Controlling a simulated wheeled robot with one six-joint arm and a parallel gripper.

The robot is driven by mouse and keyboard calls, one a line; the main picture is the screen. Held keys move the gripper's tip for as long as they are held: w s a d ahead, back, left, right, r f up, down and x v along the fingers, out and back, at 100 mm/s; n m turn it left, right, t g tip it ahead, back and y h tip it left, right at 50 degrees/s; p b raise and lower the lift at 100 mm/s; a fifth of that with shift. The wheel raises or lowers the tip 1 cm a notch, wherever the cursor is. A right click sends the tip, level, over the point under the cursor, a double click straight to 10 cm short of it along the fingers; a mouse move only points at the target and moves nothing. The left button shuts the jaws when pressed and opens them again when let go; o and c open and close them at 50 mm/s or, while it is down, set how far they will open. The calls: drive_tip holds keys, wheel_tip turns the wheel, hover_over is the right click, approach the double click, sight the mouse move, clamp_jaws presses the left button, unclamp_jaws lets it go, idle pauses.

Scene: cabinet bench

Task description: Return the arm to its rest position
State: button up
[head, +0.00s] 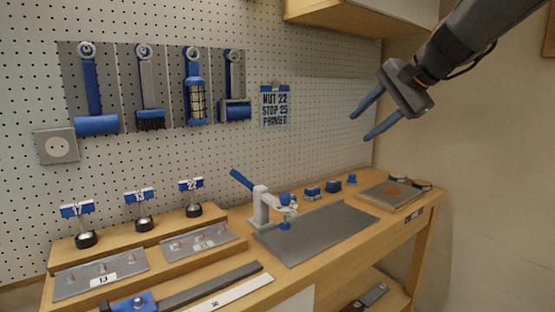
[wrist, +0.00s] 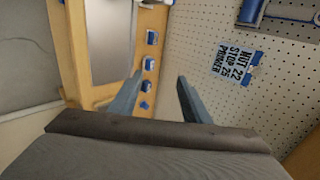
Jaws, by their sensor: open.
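My gripper (head: 366,118) is open and empty. It hangs in the air at the upper right of the head view, above the right part of the bench and in front of the pegboard. Its two blue-grey fingers point left and stand well apart. In the wrist view my gripper (wrist: 158,88) also shows spread fingers with nothing between them. Nothing touches the fingers. My arm reaches in from the top right corner, and the rest of it is out of view.
Tools hang on the pegboard (head: 330,120) beside a blue sign (head: 275,106). A wooden cabinet (head: 350,22) overhangs at the top.

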drive_tip(key=s+a+f+n+g+h+p, duration=0.1)
drive_tip(key=s+f+n+g, duration=0.1)
drive_tip(key=s+f, duration=0.65)
drive_tip(key=s+a+f+n+g+h+p, duration=0.1)
drive_tip(key=s+a+f+n+g+h, duration=0.3)
drive_tip(key=f, duration=0.8)
drive_tip(key=s+d+f+n+g, duration=0.1)
drive_tip(key=s+f+n, duration=0.1)
drive_tip(key=s+f, duration=0.3)
drive_tip(key=s+d+f+n+p, duration=0.1)
drive_tip(key=s+f, duration=0.5)
drive_tip(key=s, duration=0.6)
drive_tip(key=shift+d+n+g, duration=0.2)
drive_tip(key=shift+n+g, duration=0.2)
drive_tip(key=shift+n, duration=0.5)
